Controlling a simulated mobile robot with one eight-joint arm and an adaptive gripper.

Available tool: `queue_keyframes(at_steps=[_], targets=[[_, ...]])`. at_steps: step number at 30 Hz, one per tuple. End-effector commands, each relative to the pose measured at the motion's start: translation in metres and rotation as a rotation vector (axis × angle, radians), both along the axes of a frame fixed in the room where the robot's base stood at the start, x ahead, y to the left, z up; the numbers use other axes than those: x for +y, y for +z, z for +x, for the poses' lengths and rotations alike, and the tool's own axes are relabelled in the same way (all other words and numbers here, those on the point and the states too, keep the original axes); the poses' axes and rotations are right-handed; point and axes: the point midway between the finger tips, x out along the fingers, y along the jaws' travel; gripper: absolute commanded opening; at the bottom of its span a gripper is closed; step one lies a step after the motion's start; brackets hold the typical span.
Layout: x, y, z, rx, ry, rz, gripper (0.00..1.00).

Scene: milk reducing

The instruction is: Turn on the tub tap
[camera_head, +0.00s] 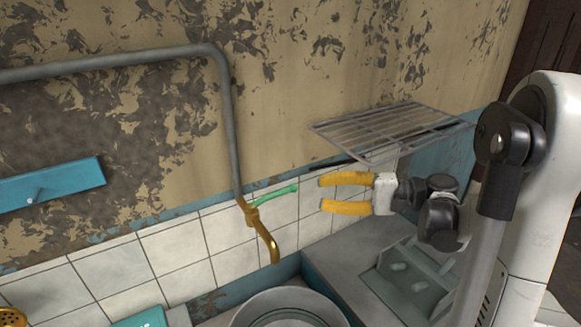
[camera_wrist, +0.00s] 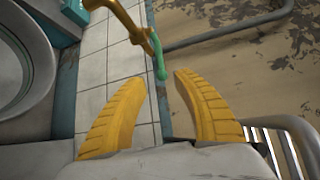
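The tub tap (camera_head: 263,235) is a brass spout on the end of a grey wall pipe, in the middle of the head view. Its green lever handle (camera_head: 275,194) sticks out to the right toward my gripper (camera_head: 320,194). My gripper has yellow fingers, which are open and empty, just right of the lever's tip and apart from it. In the wrist view the brass tap (camera_wrist: 132,22) is at the top, and the green lever (camera_wrist: 158,56) points down toward the gap between my fingers (camera_wrist: 160,100). The tub (camera_head: 290,308) stands below the spout, partly cut off.
A wire rack (camera_head: 390,130) sits on the wall just above my gripper. The grey pipe (camera_head: 228,120) runs up the wall and left. A counter with a recessed green basin (camera_head: 405,275) lies below right. White tiles (camera_head: 180,262) line the wall.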

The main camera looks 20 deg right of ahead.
Motion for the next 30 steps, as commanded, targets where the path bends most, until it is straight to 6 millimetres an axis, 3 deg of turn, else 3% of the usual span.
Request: queue_keyframes(at_steps=[15, 21, 30], targets=[[0.073, -0.014, 0.047, -0.001, 0.005, 0.001, 0.35], [0.087, -0.015, 0.056, 0.000, 0.002, 0.001, 0.35], [0.088, -0.015, 0.057, -0.001, 0.000, 0.001, 0.34]])
